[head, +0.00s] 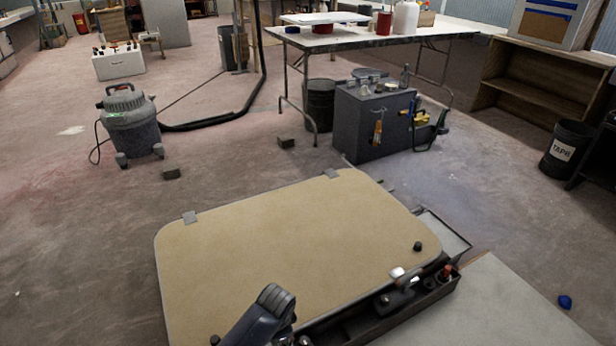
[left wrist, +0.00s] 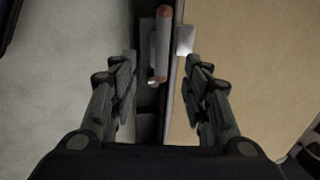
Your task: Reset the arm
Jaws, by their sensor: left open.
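In the left wrist view my left gripper (left wrist: 160,62) is open, its two dark fingers spread wide with nothing between the tips. Below and ahead of it is a narrow dark tray (left wrist: 148,98) holding a pale cylinder-like item (left wrist: 160,45) with orange-brown ends. A tan panel (left wrist: 245,60) lies to the right and a pale grey surface (left wrist: 60,60) to the left. In the head view, part of my own arm shows at the bottom edge over the tan panel (head: 290,240); no fingertips can be made out there. My right gripper is not in view.
The dark tray (head: 357,325) runs along the panel's near edge and holds several small items. A grey cabinet (head: 345,125) and a white-topped table (head: 370,38) stand behind. A shop vacuum (head: 130,125) is at left. A bin (head: 567,145) stands at right. Open floor lies between.

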